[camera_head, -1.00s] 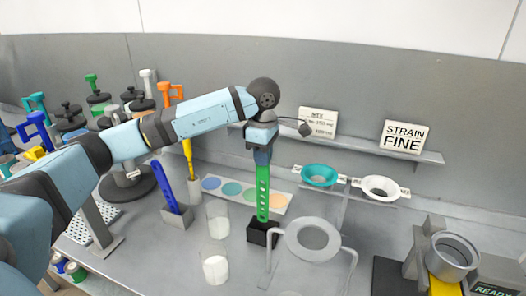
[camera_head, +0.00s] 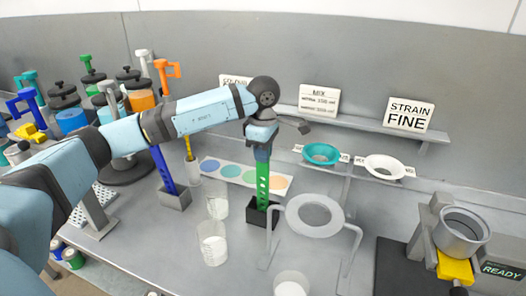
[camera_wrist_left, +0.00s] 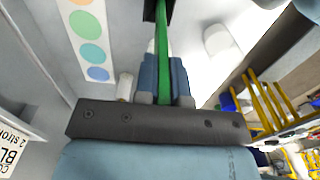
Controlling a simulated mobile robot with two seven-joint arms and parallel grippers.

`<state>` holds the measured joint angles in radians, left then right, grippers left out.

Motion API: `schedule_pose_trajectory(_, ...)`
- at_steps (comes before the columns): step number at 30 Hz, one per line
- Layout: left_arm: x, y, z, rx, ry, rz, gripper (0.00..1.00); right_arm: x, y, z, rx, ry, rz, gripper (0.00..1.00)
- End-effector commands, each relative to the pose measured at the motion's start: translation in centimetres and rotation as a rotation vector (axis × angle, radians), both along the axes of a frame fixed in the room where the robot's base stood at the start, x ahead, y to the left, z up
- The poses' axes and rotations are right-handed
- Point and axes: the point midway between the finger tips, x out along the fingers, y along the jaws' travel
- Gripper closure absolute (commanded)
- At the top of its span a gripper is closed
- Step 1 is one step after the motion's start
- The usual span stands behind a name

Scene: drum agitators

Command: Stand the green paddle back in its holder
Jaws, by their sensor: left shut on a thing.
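The green paddle (camera_head: 262,185) stands upright with its lower end in a small black holder (camera_head: 257,217) on the bench. My left gripper (camera_head: 262,153) is above it, pointing down, and shut on the paddle's upper part. In the left wrist view the green paddle (camera_wrist_left: 163,50) runs between the two blue fingers (camera_wrist_left: 163,78) toward the dark holder (camera_wrist_left: 158,10). How deep the paddle sits in the holder is hard to tell. My right gripper is not in view.
A blue paddle (camera_head: 163,170) stands in a grey holder to the left. Clear beakers (camera_head: 212,245) stand in front, and a ring stand (camera_head: 314,215) is close on the right. A strip of coloured discs (camera_head: 240,174) lies behind. Teal (camera_head: 321,154) and white (camera_head: 384,167) funnels sit further right.

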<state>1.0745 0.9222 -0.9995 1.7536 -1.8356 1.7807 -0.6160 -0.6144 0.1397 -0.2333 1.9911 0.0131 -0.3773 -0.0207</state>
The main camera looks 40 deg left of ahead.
Motion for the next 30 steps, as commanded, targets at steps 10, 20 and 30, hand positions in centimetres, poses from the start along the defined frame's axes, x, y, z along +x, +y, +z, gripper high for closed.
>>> schedule_pose_trajectory(10, 0.0, 0.0, 0.0, 0.000, 0.000, 0.000, 0.60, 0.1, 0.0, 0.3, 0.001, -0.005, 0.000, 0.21)
schedule_pose_trajectory(20, 0.0, 0.0, 0.4, -0.001, -0.001, 0.000, 0.60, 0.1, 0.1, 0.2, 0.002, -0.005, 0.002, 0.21)
schedule_pose_trajectory(30, 0.1, 0.0, 6.8, -0.001, -0.005, 0.000, 0.60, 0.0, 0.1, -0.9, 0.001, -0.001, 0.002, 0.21)
